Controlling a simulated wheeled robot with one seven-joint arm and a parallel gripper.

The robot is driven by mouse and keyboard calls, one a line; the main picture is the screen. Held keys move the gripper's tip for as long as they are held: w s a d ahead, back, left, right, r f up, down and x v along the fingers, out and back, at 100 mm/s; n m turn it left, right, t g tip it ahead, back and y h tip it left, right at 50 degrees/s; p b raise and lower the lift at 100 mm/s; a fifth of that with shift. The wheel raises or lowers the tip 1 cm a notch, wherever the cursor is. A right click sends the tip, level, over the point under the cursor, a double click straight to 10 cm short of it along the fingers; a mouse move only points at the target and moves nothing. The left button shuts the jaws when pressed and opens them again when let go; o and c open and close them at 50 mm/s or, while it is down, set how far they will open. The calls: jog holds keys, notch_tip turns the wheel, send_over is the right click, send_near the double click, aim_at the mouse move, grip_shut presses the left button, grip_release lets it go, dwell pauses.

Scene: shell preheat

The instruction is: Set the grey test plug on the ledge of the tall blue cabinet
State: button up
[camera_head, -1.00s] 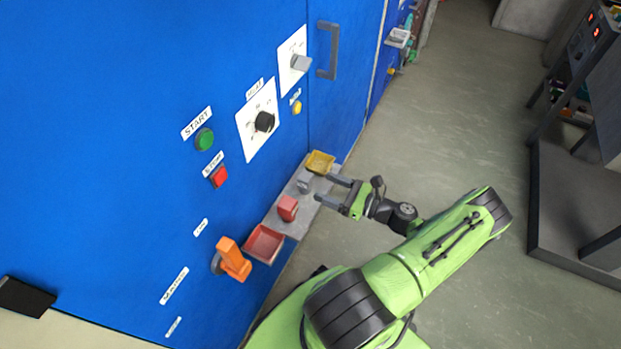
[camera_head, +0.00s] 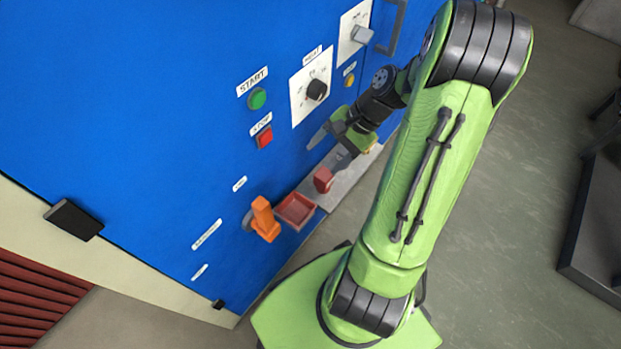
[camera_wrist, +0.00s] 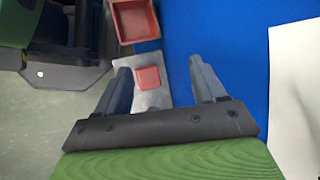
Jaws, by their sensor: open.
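The tall blue cabinet (camera_head: 150,110) fills the left of the head view. Its grey ledge (camera_head: 347,184) runs along the lower front and also shows in the wrist view (camera_wrist: 154,102). My gripper (camera_head: 324,155) is open beside the cabinet face, above the ledge. In the wrist view its two fingers (camera_wrist: 160,66) stand apart, with no object held between them. I cannot make out the grey test plug in either current view; my gripper and arm cover part of the ledge.
A red block (camera_head: 323,179) and a red tray (camera_head: 296,210) are along the ledge; the block (camera_wrist: 148,78) shows beyond my fingertips. An orange handle (camera_head: 264,219) sticks out left of the tray. Buttons and a black knob (camera_head: 316,89) are above.

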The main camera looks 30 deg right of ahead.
jog(key=s+a+r+n+h, duration=0.4)
jog(key=a+r+n+h, duration=0.1)
jog(key=a+r+n, duration=0.4)
jog(key=s+a+r+n+t+h, duration=0.1)
jog(key=s+a+r+n+t, duration=0.2)
jog(key=s+r, duration=0.3)
jog(key=shift+s+a+r+n, duration=0.35)
jog(key=shift+s+n, duration=0.45)
jog(key=shift+s, duration=0.45)
notch_tip(320, 180, up, 16)
jog(key=p, duration=1.5)
jog(key=shift+p, duration=0.4)
